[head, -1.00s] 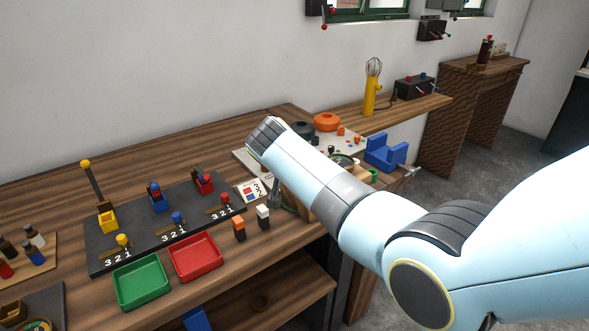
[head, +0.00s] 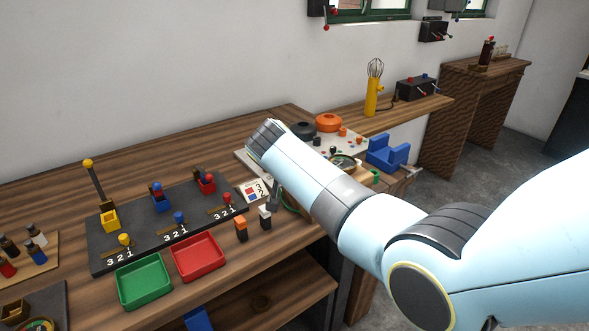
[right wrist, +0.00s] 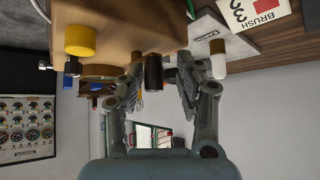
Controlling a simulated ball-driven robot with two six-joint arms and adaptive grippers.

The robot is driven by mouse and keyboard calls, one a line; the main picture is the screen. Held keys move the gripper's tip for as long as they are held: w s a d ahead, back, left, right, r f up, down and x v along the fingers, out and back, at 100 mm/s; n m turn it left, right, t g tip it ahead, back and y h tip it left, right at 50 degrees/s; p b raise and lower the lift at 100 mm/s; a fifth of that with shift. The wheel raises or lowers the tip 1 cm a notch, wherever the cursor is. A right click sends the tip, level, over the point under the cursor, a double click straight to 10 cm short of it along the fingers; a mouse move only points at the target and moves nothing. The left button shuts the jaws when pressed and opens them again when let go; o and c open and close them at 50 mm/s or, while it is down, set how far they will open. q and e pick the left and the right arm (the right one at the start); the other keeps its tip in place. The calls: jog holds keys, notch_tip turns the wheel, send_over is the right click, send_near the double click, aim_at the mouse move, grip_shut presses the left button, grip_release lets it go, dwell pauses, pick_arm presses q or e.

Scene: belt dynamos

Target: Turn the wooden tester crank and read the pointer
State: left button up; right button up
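In the right wrist view, the wooden tester box (right wrist: 115,22) fills the top middle. A dark cylindrical handle (right wrist: 153,72), apparently the crank's grip, stands between the two fingers of my right gripper (right wrist: 159,76). The fingers are apart, with a gap visible beside the handle, so I see no firm grip. No pointer or dial of the tester shows in this view. In the head view, my right arm covers most of the tester and nearly all of the gripper. My left gripper is in neither view.
A yellow knob (right wrist: 80,41) and a white-tipped post (right wrist: 217,60) are close to the right gripper. On the bench are a green tray (head: 143,283), a red tray (head: 197,256), a dark numbered board (head: 140,223) and a blue cradle (head: 386,155).

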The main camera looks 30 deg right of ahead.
jog(key=shift+d+r, duration=0.1)
jog(key=shift+d, duration=0.1)
jog(key=shift+r, duration=0.1)
jog(key=v, duration=0.7)
jog(key=shift+s+a, duration=0.15)
jog(key=shift+a, duration=0.1)
